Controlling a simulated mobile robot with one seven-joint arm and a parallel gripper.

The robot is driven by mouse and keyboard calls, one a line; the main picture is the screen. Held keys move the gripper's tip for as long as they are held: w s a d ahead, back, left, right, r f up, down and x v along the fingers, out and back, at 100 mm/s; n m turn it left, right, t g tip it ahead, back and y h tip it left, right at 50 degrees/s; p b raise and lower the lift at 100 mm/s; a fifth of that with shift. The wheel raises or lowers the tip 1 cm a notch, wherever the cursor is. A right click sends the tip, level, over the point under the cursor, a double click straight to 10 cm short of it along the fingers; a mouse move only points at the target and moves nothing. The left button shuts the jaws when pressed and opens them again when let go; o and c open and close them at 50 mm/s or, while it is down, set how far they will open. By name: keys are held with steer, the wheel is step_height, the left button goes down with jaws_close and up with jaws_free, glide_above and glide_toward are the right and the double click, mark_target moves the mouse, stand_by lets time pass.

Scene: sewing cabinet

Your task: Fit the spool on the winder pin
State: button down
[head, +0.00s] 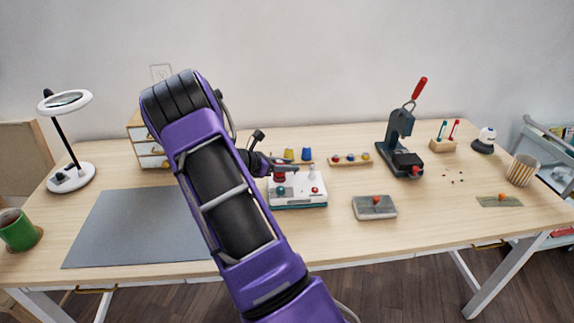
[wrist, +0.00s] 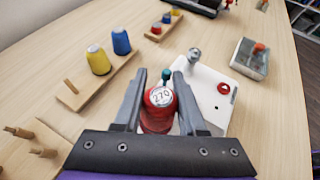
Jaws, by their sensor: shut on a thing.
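My gripper (wrist: 159,80) is shut on a red spool (wrist: 160,104) with a pale top marked 270, its fingers on either side. In the head view my gripper (head: 293,164) holds the red spool (head: 279,177) by the left rear part of the winder. The winder (head: 298,203) is a white box with a teal base, a teal knob (head: 281,190) and a red button (head: 315,190). Its metal pin (wrist: 194,54) stands bare, ahead and to the right of the spool in the wrist view. The spool's lower end is hidden, so its height is unclear.
A wooden rack with yellow (wrist: 98,60) and blue (wrist: 121,41) spools stands left of the winder in the wrist view. A grey box (head: 375,207) and a dark press (head: 401,150) stand to the right. A grey mat (head: 130,230) covers the left tabletop.

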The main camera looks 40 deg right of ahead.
steer(key=shift+f+b, duration=0.35)
steer(key=shift+f, duration=0.35)
stand_by(0.7)
steer(key=shift+c, duration=2)
jaws_free()
steer(key=p+v, duration=0.2)
steer(key=v, duration=1.5)
steer(key=shift+a+r, duration=0.15)
steer(key=shift+a, duration=0.1)
